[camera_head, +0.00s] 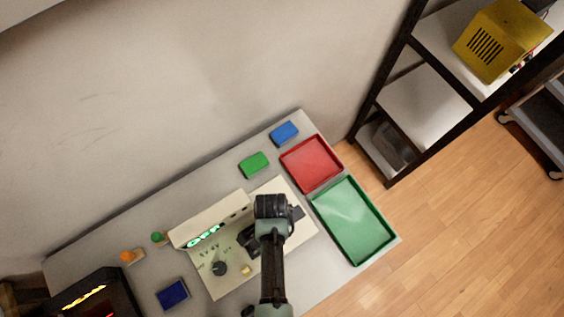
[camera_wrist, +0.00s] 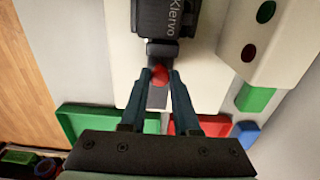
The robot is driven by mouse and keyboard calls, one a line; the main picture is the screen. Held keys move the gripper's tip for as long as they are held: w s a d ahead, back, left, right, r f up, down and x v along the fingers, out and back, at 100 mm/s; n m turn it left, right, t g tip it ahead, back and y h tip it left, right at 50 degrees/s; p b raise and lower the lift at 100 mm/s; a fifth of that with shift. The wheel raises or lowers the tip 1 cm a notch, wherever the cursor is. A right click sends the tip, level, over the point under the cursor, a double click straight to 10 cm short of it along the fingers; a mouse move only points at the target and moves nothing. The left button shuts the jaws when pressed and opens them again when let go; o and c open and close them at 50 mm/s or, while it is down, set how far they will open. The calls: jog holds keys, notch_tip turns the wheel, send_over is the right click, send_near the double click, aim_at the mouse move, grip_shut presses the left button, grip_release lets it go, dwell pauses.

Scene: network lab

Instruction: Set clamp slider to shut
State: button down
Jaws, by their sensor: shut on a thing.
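My gripper (camera_wrist: 160,79) is shut on a small red slider knob (camera_wrist: 159,73) in the wrist view, with one finger on each side of it. The knob sits on a dark track (camera_wrist: 157,97) below a black block marked "Klervo" (camera_wrist: 166,18). Both are on a pale board (camera_wrist: 117,55), which also shows in the head view (camera_head: 304,228). In the head view my arm covers the knob and my fingertips. The fingers hide the sides of the knob, and I see no readable position marks by the track.
A red tray (camera_head: 311,163) and a green tray (camera_head: 353,222) lie on the table to the right of the board. A raised panel with green lights (camera_head: 205,236) stands at its left. Green (camera_head: 253,164) and blue (camera_head: 284,133) blocks lie behind.

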jog(key=shift+s+a, duration=0.15)
jog(key=shift+a, duration=0.05)
jog(key=c, duration=0.7)
grip_release()
jog(key=shift+o, duration=0.2)
jog(key=shift+r, duration=0.1)
jog(key=shift+r, duration=0.25)
notch_tip(320, 180, up, 12)
jog(key=shift+b, duration=0.35)
jog(key=shift+r, duration=0.1)
